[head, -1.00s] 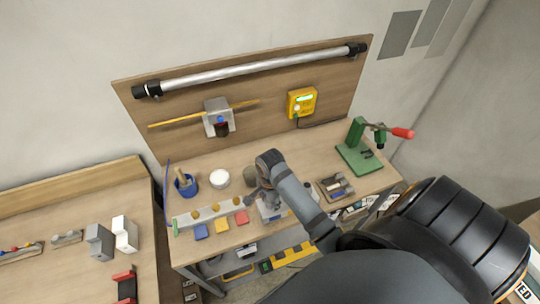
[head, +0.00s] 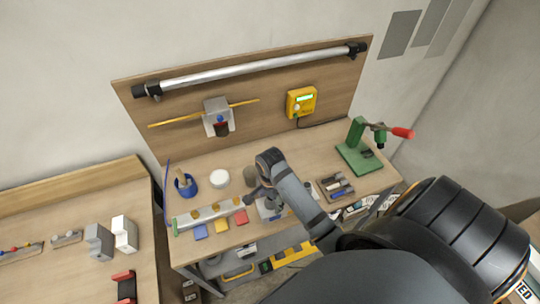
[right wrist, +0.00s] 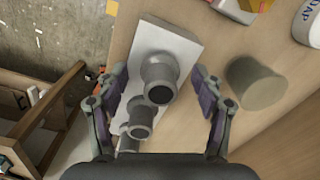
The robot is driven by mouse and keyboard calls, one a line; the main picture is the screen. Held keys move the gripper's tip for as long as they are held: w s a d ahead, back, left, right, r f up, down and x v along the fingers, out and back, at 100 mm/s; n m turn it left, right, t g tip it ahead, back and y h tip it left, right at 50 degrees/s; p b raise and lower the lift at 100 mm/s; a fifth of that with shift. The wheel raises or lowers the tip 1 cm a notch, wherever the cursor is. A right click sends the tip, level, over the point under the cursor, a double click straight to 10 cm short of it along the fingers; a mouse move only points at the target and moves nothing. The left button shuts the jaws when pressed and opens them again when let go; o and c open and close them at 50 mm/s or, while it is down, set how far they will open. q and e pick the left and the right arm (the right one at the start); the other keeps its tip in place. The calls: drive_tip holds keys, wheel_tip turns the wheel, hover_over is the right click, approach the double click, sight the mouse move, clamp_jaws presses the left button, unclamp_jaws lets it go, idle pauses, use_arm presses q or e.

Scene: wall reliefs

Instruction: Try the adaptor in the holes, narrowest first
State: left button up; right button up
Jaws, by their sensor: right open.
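My right gripper (right wrist: 161,78) is open, with one finger on each side of a pale grey block's row of short round grey pieces. The closest round piece (right wrist: 160,78) stands between the fingers and has a dark round top. Further round pieces (right wrist: 140,119) are lined up behind it, nearer the wrist. I cannot tell which is the adaptor, or whether the dark tops are holes. In the head view my right gripper (head: 262,194) hangs low over the workbench, and its arm hides much of the block. My left gripper is not in view.
An olive-brown cylinder (right wrist: 257,82) stands close beside the right finger. A white tub (head: 219,178) and a blue cup (head: 186,185) stand behind a long pale bar (head: 184,221). A green clamp (head: 355,155) and a tray (head: 335,188) are at the right. Bare wood lies behind the tub.

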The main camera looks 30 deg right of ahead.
wheel_tip(320, 180, up, 6)
drive_tip(key=shift+r, duration=0.1)
drive_tip(key=shift+s, duration=0.15)
idle(1.0)
